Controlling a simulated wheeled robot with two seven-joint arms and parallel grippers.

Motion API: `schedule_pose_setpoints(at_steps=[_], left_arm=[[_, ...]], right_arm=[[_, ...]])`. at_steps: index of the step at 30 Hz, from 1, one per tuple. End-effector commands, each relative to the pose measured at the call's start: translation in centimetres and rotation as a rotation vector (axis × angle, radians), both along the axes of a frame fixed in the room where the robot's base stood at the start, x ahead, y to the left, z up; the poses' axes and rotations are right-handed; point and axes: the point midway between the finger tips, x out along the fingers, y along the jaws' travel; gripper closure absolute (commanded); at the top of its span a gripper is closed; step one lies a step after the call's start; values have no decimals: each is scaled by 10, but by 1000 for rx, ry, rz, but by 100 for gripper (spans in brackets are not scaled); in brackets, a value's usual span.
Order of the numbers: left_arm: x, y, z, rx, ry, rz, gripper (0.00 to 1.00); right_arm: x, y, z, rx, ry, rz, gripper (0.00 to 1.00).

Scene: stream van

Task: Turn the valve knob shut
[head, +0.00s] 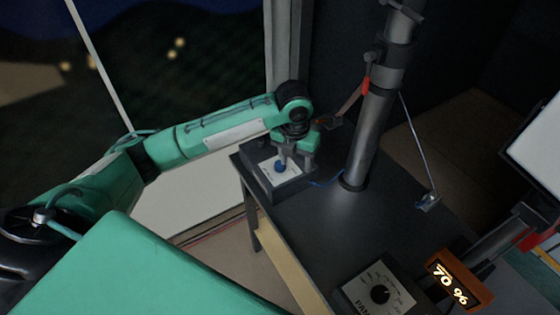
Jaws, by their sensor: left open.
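The blue valve knob (281,167) sits on a white plate on top of a dark box (293,190) at the far left corner of the dark table. My left gripper (292,161) points down at the box, right at the knob, with its jaws open. One finger overlaps the knob in the picture; I cannot tell whether it touches. The gripper hides part of the knob and plate. My right gripper is not in view.
A thick metal pole (369,140) stands on the table (325,225) right of the box. A panel with a black dial (380,294) and an orange display (459,281) reading 70 % are at the front right. The table's middle is mostly clear.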

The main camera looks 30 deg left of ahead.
Motion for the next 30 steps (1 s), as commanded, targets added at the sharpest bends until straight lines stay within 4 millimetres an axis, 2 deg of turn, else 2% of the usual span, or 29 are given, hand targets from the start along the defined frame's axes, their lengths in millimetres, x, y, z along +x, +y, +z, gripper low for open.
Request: schedule_pose_setpoints(at_steps=[1, 6, 9, 14, 17, 20, 30], left_arm=[[9, 12, 12, 25, 1, -56, 46], [24, 40, 40, 69, 29, -230, 46], [29, 51, 52, 82, 42, -295, 46], [31, 59, 59, 88, 53, -345, 46], [32, 60, 53, 88, 56, -351, 46], [31, 60, 39, 88, 59, -351, 46], [32, 63, -32, 88, 57, -349, 46]], right_arm=[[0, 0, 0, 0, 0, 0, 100], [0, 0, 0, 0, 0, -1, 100], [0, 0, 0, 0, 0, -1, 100], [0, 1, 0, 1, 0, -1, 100], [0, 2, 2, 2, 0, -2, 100], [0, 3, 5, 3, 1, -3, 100], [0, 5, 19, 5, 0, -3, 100]])
